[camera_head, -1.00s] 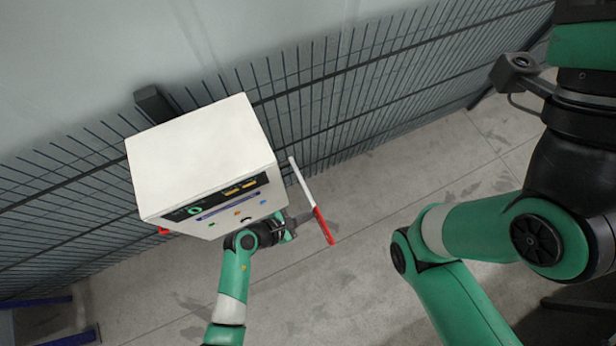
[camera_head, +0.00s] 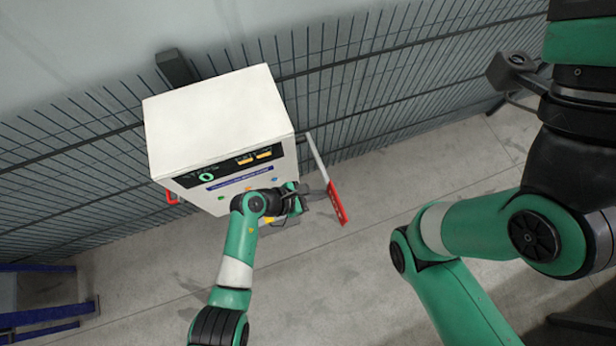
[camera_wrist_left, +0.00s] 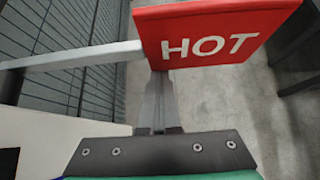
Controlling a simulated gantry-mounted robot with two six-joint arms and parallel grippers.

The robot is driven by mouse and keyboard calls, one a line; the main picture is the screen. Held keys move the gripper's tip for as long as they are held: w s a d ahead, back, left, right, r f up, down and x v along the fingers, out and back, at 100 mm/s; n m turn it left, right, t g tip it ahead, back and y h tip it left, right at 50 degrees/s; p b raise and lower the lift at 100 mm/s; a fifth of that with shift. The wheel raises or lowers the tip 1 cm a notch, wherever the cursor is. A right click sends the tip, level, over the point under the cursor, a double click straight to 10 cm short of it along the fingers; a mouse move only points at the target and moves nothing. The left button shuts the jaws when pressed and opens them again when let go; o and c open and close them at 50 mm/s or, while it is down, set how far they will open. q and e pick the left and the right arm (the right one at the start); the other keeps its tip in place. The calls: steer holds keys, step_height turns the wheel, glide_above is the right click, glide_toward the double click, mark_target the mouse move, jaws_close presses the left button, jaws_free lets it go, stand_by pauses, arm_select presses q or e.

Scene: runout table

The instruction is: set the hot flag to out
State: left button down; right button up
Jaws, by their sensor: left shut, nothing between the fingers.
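The hot flag is a red plate (camera_head: 338,203) on a thin pale arm (camera_head: 317,160) that angles away from the right side of a white cabinet (camera_head: 215,112). In the left wrist view the red plate (camera_wrist_left: 205,35) reads "HOT" and its pale arm (camera_wrist_left: 75,57) runs off to the left. My left gripper (camera_head: 318,194) is shut and empty, just left of the plate in the head view. In the left wrist view its fingers (camera_wrist_left: 157,95) reach up to the plate's lower left edge, which hides the tips. I cannot tell whether they touch. My right gripper is out of view.
The cabinet front has a dark panel (camera_head: 197,176) with a green ring and yellow displays, and a red handle (camera_head: 171,196) at its left. A wire fence (camera_head: 390,90) runs behind. Open concrete floor (camera_head: 345,275) lies in front. Blue rails (camera_head: 45,318) stand lower left.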

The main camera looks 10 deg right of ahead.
arm_select(q)
steer(key=p+v, duration=0.1)
steer(key=v, duration=1)
steer(key=shift+a+r, duration=0.2)
steer(key=shift+a, duration=0.05)
steer(key=shift+s, duration=0.1)
